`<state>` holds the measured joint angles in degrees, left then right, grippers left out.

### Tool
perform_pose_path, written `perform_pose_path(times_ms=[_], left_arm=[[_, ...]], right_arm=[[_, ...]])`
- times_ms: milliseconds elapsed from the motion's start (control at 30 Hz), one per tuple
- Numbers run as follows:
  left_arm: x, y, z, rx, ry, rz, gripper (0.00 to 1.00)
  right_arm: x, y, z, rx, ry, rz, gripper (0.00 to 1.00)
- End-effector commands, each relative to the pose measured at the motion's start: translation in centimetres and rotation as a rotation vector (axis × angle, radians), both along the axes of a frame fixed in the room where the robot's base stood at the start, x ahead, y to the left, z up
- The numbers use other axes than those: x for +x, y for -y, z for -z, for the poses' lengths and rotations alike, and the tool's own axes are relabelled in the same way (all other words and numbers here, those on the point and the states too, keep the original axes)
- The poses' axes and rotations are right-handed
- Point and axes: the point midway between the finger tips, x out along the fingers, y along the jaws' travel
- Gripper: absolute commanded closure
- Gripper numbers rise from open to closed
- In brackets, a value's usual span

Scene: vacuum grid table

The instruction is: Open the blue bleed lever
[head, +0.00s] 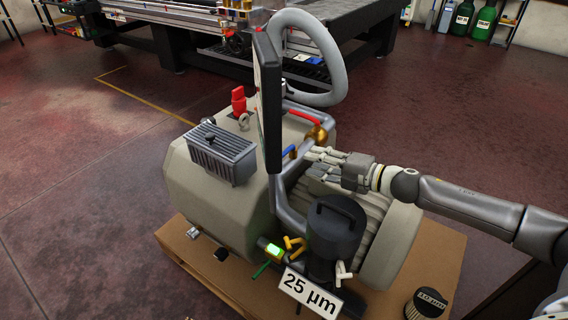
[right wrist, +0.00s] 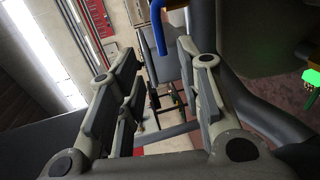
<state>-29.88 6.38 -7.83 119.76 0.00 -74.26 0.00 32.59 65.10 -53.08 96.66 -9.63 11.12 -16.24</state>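The blue bleed lever (head: 289,151) is a small blue handle on the pipework at the middle of the grey-beige pump (head: 205,190). A dark upright panel partly hides the pipework near it. In the right wrist view the blue lever (right wrist: 158,27) shows at the top, past the fingertips and between their lines. My right gripper (head: 315,163) comes in from the right, just right of the lever, over the ribbed motor. In the right wrist view its fingers (right wrist: 158,65) are spread and empty, apart from the lever. My left gripper is not seen.
A red lever (head: 304,118) on a brass valve sits just above the blue one. A grey hose (head: 335,75) loops above. A black filter canister (head: 336,225), yellow handles (head: 294,243) and a "25 µm" sign (head: 308,292) stand in front. Open floor lies left.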

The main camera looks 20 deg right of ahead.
Motion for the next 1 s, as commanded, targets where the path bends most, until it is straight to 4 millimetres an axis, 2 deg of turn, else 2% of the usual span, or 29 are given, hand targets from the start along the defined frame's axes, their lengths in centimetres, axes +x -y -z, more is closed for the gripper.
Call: perform_pose_path(times_ms=[267, 633, 800, 1000], left_arm=[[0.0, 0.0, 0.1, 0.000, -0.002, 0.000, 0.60], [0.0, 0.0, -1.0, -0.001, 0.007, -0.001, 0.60], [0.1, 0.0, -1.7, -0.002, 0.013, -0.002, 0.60], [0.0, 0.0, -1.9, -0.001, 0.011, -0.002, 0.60]], right_arm=[[2.1, -1.7, 0.4, 0.001, 0.003, -0.001, 0.66], [7.1, -5.6, 1.8, 0.001, 0.002, 0.000, 0.66], [8.2, -6.3, 2.1, 0.001, 0.000, 0.001, 0.66], [8.3, -6.5, 2.2, 0.001, -0.001, 0.000, 0.66]])
